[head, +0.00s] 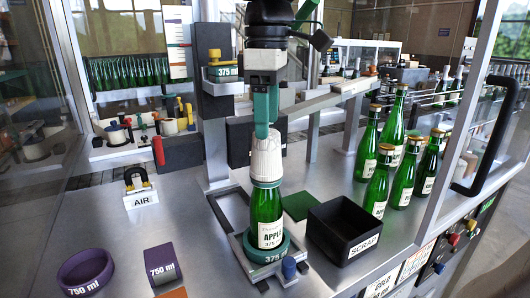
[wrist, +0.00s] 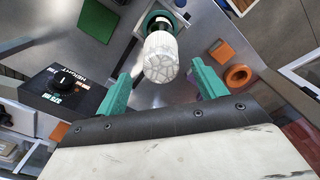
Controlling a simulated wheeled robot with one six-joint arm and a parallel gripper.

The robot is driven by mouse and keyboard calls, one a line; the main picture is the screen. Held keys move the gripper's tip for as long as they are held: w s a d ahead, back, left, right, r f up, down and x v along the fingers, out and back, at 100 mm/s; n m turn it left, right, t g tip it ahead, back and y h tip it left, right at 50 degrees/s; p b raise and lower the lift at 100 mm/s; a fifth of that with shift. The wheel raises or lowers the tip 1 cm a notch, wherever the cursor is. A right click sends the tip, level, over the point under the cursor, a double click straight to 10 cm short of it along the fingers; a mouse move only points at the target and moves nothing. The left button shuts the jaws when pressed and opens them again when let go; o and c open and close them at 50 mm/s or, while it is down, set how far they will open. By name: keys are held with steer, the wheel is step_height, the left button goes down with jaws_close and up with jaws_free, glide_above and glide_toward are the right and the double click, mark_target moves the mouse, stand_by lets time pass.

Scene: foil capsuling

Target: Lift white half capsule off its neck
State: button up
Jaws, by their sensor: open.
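The white half capsule (head: 266,158) sits on the neck of a green bottle (head: 266,208). The bottle stands upright in a green holder marked 375 (head: 267,252). In the wrist view the capsule (wrist: 160,57) has a wrinkled, pale surface and hides most of the bottle below it. My gripper (head: 264,122) is close to the capsule in the head view. In the wrist view my gripper (wrist: 158,88) is open, with a green finger on each side of the capsule's end. Gaps show between the fingers and the capsule there.
A black scrap bin (head: 343,234) stands right of the bottle, with several green bottles (head: 378,178) behind it. A purple 750 ml ring (head: 86,271) and a purple block (head: 162,264) lie at the front left.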

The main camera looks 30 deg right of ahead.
mark_target(266, 143)
step_height(266, 143, down, 6)
steer(key=shift+a+r, duration=0.1)
steer(key=shift+r, duration=0.15)
steer(key=shift+c, duration=0.3)
steer(key=c, duration=0.7)
